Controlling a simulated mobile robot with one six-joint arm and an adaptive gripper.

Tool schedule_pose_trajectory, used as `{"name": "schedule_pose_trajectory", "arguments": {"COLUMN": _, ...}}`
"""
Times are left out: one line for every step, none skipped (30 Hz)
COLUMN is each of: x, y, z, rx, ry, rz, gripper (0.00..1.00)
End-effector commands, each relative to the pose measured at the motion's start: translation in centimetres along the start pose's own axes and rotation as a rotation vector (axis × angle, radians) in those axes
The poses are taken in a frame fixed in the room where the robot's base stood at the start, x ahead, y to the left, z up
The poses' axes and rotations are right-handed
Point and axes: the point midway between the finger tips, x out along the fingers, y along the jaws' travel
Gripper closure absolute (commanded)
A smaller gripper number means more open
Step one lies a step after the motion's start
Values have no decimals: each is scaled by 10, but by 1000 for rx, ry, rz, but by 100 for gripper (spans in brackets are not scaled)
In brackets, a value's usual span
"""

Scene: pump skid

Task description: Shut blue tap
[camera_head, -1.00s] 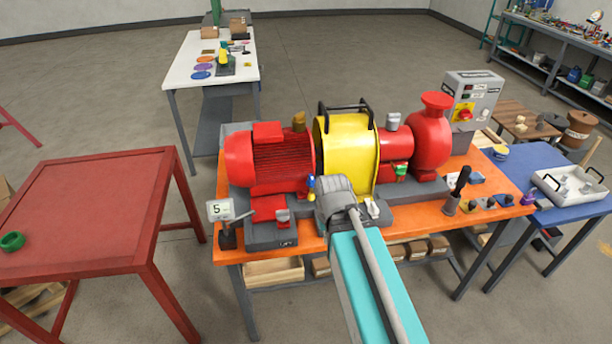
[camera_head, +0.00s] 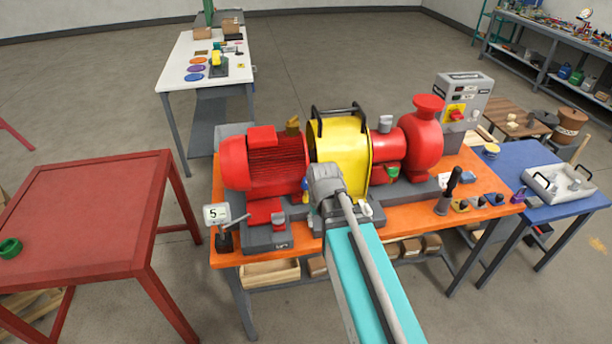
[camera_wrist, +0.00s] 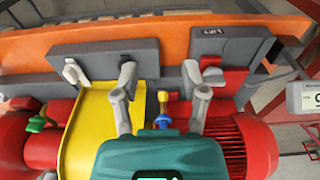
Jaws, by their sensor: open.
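The blue tap (camera_wrist: 162,119) has a blue handle and a yellow stem (camera_wrist: 163,97). In the wrist view it lies between my two fingers, with gaps on both sides. In the head view only a small part of the blue tap (camera_head: 305,184) shows beside my wrist, in front of the red motor and yellow guard. My gripper (camera_wrist: 160,72) is open and empty, its fingers reaching past the tap toward the grey base. Whether the tap's handle is turned open or shut I cannot tell.
The yellow guard (camera_wrist: 92,130) and red motor (camera_wrist: 240,135) stand close on either side. A green tap (camera_head: 391,174) sits further right on the red pump. A sign (camera_head: 216,214) stands at the orange bench's left corner. The red table (camera_head: 85,210) at left is mostly clear.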

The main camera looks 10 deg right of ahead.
Motion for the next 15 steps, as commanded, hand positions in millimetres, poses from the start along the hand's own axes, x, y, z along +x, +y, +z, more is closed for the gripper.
{"name": "schedule_pose_trajectory", "arguments": {"x": -15, "y": 0, "z": -21, "rx": 1, "ry": 25, "rz": 0, "gripper": 43}}
{"name": "schedule_pose_trajectory", "arguments": {"x": -20, "y": 0, "z": -30, "rx": 1, "ry": 41, "rz": 0, "gripper": 43}}
{"name": "schedule_pose_trajectory", "arguments": {"x": -27, "y": 1, "z": -43, "rx": 2, "ry": 63, "rz": 0, "gripper": 43}}
{"name": "schedule_pose_trajectory", "arguments": {"x": -32, "y": 1, "z": -53, "rx": 2, "ry": 82, "rz": 0, "gripper": 43}}
{"name": "schedule_pose_trajectory", "arguments": {"x": -37, "y": 1, "z": -63, "rx": 3, "ry": 99, "rz": 0, "gripper": 43}}
{"name": "schedule_pose_trajectory", "arguments": {"x": -44, "y": 1, "z": -76, "rx": 3, "ry": 123, "rz": 0, "gripper": 43}}
{"name": "schedule_pose_trajectory", "arguments": {"x": -49, "y": 2, "z": -86, "rx": 4, "ry": 140, "rz": 0, "gripper": 43}}
{"name": "schedule_pose_trajectory", "arguments": {"x": -54, "y": 2, "z": -96, "rx": 4, "ry": 157, "rz": 0, "gripper": 43}}
{"name": "schedule_pose_trajectory", "arguments": {"x": -60, "y": 2, "z": -108, "rx": 4, "ry": 180, "rz": 0, "gripper": 43}}
{"name": "schedule_pose_trajectory", "arguments": {"x": -64, "y": 2, "z": -116, "rx": 5, "ry": 195, "rz": 0, "gripper": 43}}
{"name": "schedule_pose_trajectory", "arguments": {"x": -68, "y": 2, "z": -124, "rx": 5, "ry": 210, "rz": 0, "gripper": 43}}
{"name": "schedule_pose_trajectory", "arguments": {"x": -72, "y": 2, "z": -133, "rx": 5, "ry": 228, "rz": 0, "gripper": 43}}
{"name": "schedule_pose_trajectory", "arguments": {"x": -76, "y": 3, "z": -140, "rx": 6, "ry": 241, "rz": 0, "gripper": 43}}
{"name": "schedule_pose_trajectory", "arguments": {"x": -78, "y": 3, "z": -145, "rx": 6, "ry": 251, "rz": 0, "gripper": 43}}
{"name": "schedule_pose_trajectory", "arguments": {"x": -81, "y": 3, "z": -152, "rx": 6, "ry": 265, "rz": 0, "gripper": 43}}
